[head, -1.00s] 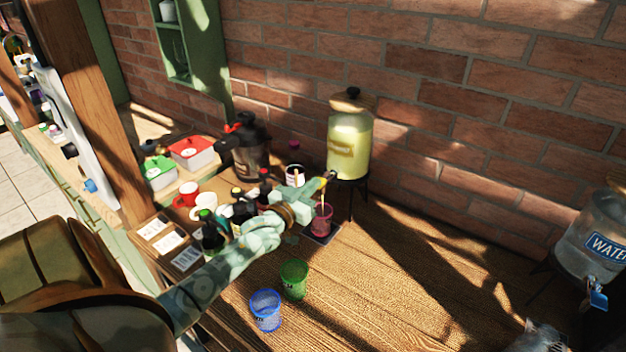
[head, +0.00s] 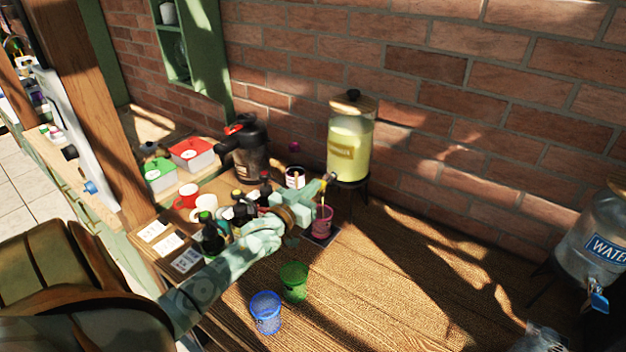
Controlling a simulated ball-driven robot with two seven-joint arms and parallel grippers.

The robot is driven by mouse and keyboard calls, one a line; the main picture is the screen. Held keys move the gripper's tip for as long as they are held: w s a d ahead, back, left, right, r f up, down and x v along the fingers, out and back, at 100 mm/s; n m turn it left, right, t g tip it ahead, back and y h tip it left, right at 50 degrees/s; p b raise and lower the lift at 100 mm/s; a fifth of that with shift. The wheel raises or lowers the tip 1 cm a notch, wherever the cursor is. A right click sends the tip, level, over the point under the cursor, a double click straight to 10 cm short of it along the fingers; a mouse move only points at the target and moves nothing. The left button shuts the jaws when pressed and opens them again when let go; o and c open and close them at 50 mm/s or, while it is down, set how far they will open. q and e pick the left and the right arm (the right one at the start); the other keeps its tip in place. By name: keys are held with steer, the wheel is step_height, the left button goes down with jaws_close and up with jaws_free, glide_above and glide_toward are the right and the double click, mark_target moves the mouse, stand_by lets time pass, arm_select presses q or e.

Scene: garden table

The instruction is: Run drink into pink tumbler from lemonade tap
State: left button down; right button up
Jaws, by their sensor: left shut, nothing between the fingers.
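The lemonade dispenser (head: 349,148), a clear jar of pale yellow drink with a wooden lid, stands on a dark stand by the brick wall. The pink tumbler (head: 321,222) stands upright on a dark mat (head: 327,235) below the dispenser's tap. A thin yellowish streak shows between the tap and the tumbler. My left gripper (head: 328,183) is shut and empty at the tap, its arm coming in from the lower left. The tap itself is mostly hidden by the gripper, and the drink level in the tumbler cannot be made out. My right gripper is out of view.
A green cup (head: 293,281) and a blue cup (head: 266,312) stand at the front of the table. Dark bottles (head: 211,238), mugs (head: 187,195) and a black jug (head: 246,150) crowd the left. A water dispenser (head: 597,240) stands far right. The table's middle right is clear.

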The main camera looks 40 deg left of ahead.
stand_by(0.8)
arm_select(q)
steer(key=s+d+r+p, duration=0.1)
steer(key=s+r+p, duration=0.3)
steer(key=s, duration=0.7)
steer(key=shift+w+d, duration=0.1)
